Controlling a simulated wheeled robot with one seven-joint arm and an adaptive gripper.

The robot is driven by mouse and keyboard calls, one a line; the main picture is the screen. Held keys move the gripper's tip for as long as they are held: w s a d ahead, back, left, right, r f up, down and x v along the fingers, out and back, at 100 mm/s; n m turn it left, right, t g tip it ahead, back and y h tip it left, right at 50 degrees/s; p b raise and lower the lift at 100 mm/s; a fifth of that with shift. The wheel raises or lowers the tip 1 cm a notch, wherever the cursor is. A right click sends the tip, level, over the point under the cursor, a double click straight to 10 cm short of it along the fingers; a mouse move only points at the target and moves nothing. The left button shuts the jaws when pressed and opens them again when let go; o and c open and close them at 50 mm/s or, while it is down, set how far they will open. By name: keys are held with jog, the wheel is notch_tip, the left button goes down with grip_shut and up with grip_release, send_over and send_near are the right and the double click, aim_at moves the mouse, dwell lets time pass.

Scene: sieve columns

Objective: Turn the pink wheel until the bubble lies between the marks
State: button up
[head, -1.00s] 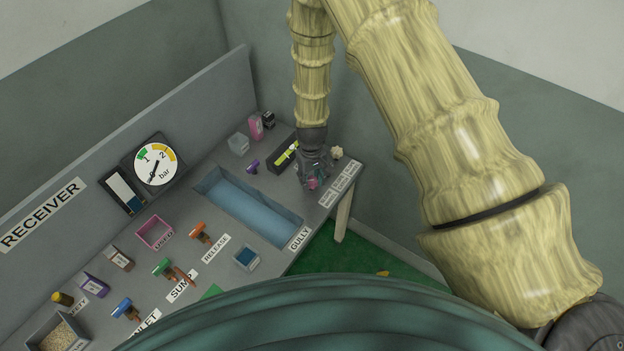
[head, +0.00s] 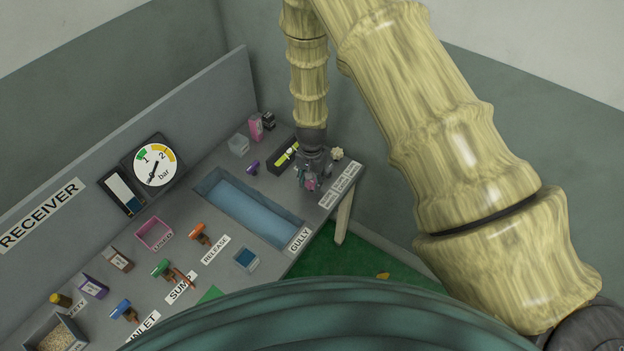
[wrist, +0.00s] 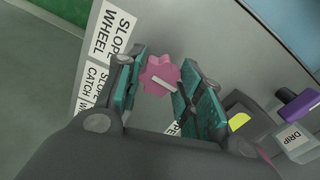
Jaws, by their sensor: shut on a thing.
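The pink wheel (wrist: 158,76), lobed with a white pointer line, lies between the two teal fingers of my gripper (wrist: 163,92) in the wrist view. My gripper (head: 311,182) is shut on it and points down at the right end of the bench in the head view. Only a bit of the pink wheel (head: 312,185) shows there. The dark level block with a yellow-green vial (head: 286,156) is just left of my gripper. A piece of the vial (wrist: 238,122) also shows at the right in the wrist view. The bubble and its marks are too small or hidden to make out.
A cream knob (head: 337,154) stands close to the right of my gripper. A purple knob (head: 253,166) is left of the level. The blue gully basin (head: 246,207) lies nearer. White labels (head: 339,184) mark the bench's right edge.

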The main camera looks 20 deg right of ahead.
jog(key=shift+w+r+m, duration=0.1)
jog(key=shift+w+m, duration=0.1)
jog(key=shift+m, duration=0.3)
jog(key=o, duration=0.9)
jog(key=shift+o, duration=0.6)
jog(key=shift+s, duration=0.1)
notch_tip(320, 180, up, 12)
